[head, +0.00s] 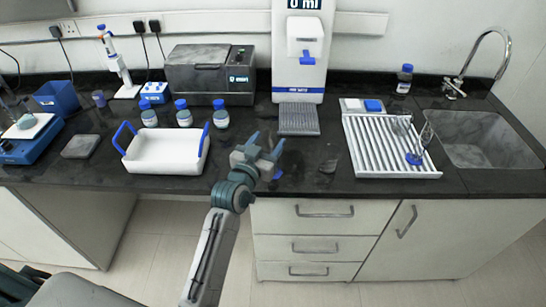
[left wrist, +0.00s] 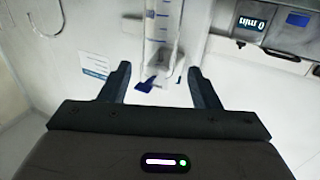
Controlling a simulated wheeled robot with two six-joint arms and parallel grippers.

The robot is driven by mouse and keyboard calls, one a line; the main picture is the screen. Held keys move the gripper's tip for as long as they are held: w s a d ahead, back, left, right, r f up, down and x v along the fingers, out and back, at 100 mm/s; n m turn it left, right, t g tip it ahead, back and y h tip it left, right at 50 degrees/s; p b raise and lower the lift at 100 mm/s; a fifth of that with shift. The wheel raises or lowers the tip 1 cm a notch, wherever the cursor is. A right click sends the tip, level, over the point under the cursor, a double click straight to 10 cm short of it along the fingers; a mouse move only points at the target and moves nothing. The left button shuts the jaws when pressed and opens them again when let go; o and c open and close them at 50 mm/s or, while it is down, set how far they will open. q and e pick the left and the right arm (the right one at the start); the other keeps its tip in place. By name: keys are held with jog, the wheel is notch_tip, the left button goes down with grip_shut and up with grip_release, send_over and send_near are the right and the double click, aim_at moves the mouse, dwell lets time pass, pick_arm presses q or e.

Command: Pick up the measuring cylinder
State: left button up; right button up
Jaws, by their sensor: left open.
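The measuring cylinder (left wrist: 162,32) is clear with blue graduation marks. In the left wrist view it stands in front of my left gripper (left wrist: 158,74), in line with the gap between the fingers. Its lower end shows blue bits near the fingertips. In the head view, a small blue piece (head: 277,174) at the counter's front edge, beside my left gripper (head: 267,141), looks like its base; the clear body is hard to make out there. My left gripper is open, and neither finger visibly touches the cylinder. My right gripper is not in view.
A white tray with blue handles (head: 165,160) stands left of the gripper. Blue-capped bottles (head: 184,117) and a grey device (head: 210,82) are behind it. A white dispenser (head: 298,78) stands behind the gripper. A draining rack (head: 365,150) with glassware and a sink (head: 475,140) are right.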

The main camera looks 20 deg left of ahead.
aim_at(271, 138)
pick_arm(q)
jog(key=w, duration=0.1)
jog(key=w+p, duration=0.1)
jog(key=shift+w+d+r, duration=0.25)
jog(key=shift+w, duration=0.1)
jog(key=shift+w+f, duration=0.2)
jog(key=shift+w, duration=0.35)
jog(key=shift+s, duration=0.1)
grip_shut()
jog(key=shift+r, duration=0.15)
